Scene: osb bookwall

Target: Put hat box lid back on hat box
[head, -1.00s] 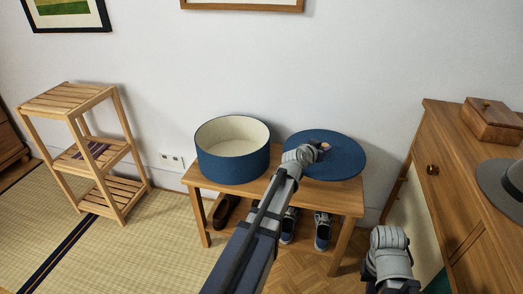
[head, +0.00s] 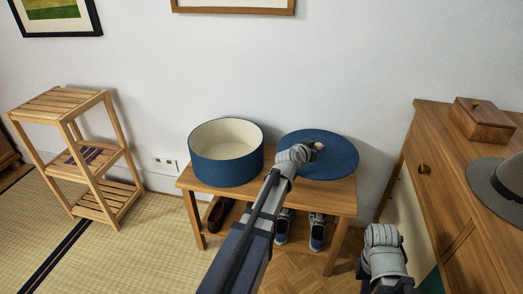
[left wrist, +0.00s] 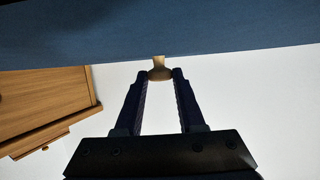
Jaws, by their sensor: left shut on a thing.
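The open hat box (head: 226,170) is a round blue drum with a cream inside, standing on the left of a wooden bench (head: 222,196). The round blue lid (head: 338,158) is to its right, over the right part of the bench; I cannot tell whether it touches the bench. My left gripper (head: 314,148) reaches to the middle of the lid. In the left wrist view, its fingers (left wrist: 161,72) are shut on the lid's small pale knob (left wrist: 159,62), with the blue lid (left wrist: 160,30) filling the top. My right gripper is out of view; only part of my right arm shows.
Shoes (head: 318,230) stand on the bench's lower shelf. A slatted wooden rack (head: 85,185) is at left. A wooden dresser (head: 450,190) at right holds a grey hat (head: 497,185) and a wooden box (head: 485,120). The wall is close behind the bench.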

